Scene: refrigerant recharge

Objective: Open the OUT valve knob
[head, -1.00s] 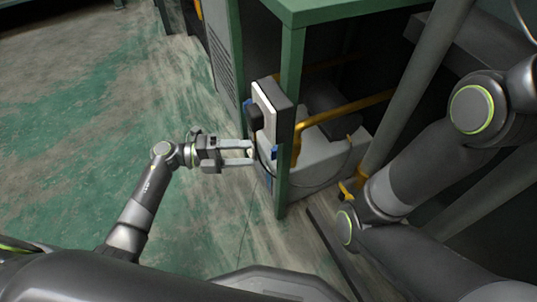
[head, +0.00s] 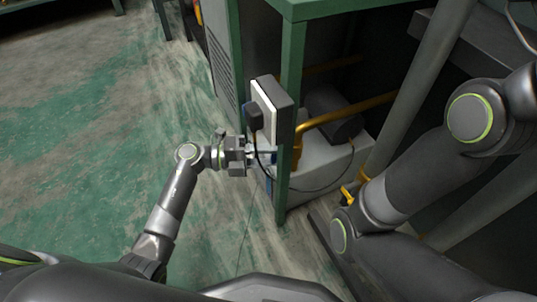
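My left gripper (head: 262,158) reaches from the left to the green frame post (head: 287,120), just below a grey box with a white face (head: 273,108). Its fingertips are at the post's left side and partly hidden, so I cannot tell whether they are apart or closed on something. A small blue part (head: 274,154) shows by the fingertips. I cannot make out the OUT valve knob or its label; the gripper may cover it. My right arm comes in from the right, but its gripper is not in view.
A yellow pipe (head: 345,111) and a pale grey unit (head: 325,165) sit behind the post, under the green frame top (head: 350,8). A thin dark cable hangs near the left gripper. Grey slanted posts stand at the right. The floor (head: 90,130) at left is clear.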

